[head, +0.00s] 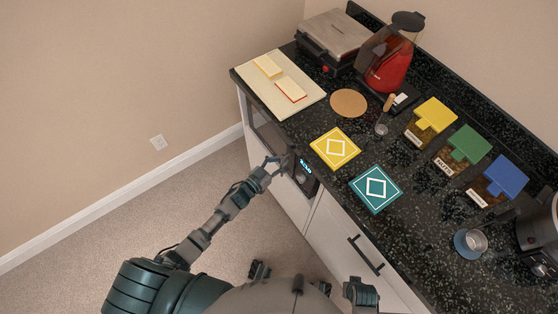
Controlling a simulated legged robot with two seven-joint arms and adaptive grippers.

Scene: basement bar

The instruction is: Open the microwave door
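The microwave (266,130) is built into the white cabinet front under the dark countertop, seen steeply from above. Its dark door faces the floor area and looks shut. Its control panel with a lit blue display (305,172) is at the door's right end. My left gripper (279,165) is in front of the microwave, by the right part of the door and just left of the panel. Its fingers look spread apart, with nothing seen between them. Whether they touch the door or a handle cannot be told.
The countertop (330,205) overhangs close to my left gripper. On it are a cutting board (258,98), a yellow tile (335,148), a teal tile (376,189), a red kettle (390,58) and lidded jars (435,114). A cabinet handle (366,256) sticks out at right. The floor left is clear.

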